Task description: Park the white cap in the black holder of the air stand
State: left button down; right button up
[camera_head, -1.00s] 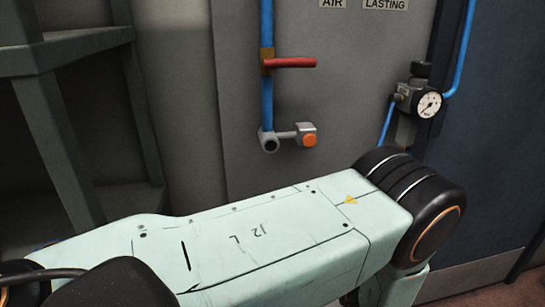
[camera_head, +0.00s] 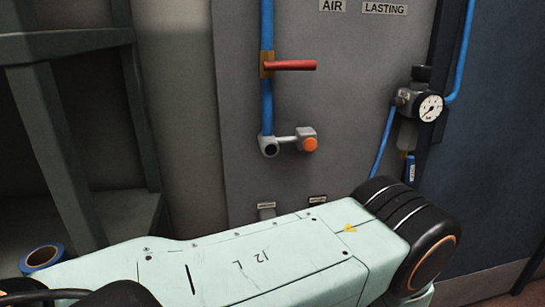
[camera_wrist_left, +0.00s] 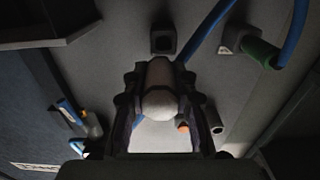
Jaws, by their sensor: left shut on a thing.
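The white cap (camera_wrist_left: 158,102) is in the left wrist view, between the fingers of my left gripper (camera_wrist_left: 160,98), which is shut on it. A black square holder (camera_wrist_left: 163,39) with a dark opening shows just above the cap in that view, on the grey panel. I cannot tell how far the cap is from it. In the head view my left arm covers the lower part of the air stand's grey panel (camera_head: 240,110), and the gripper, cap and holder are hidden. My right gripper is not in view.
A red lever (camera_head: 292,65) sits on the blue pipe (camera_head: 267,105), above an outlet with an orange button (camera_head: 310,144). A gauge (camera_head: 430,107) stands at right, and a blue tape roll (camera_head: 42,258) at lower left. A hose with a green fitting (camera_wrist_left: 260,52) hangs beside the holder.

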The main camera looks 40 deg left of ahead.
pick_arm(q)
jog(key=shift+s+a+r, duration=0.1)
jog(key=shift+s+a, duration=0.1)
jog(key=shift+s, duration=0.05)
jog(key=shift+a, duration=0.1)
jog(key=shift+b+x, duration=1)
jog(key=shift+x, duration=1.65)
jog(key=shift+b+x, duration=0.6)
jog(key=shift+x, duration=0.85)
dwell(0.6)
jog(key=c, duration=1)
grip_release()
notch_tip(320, 180, up, 10)
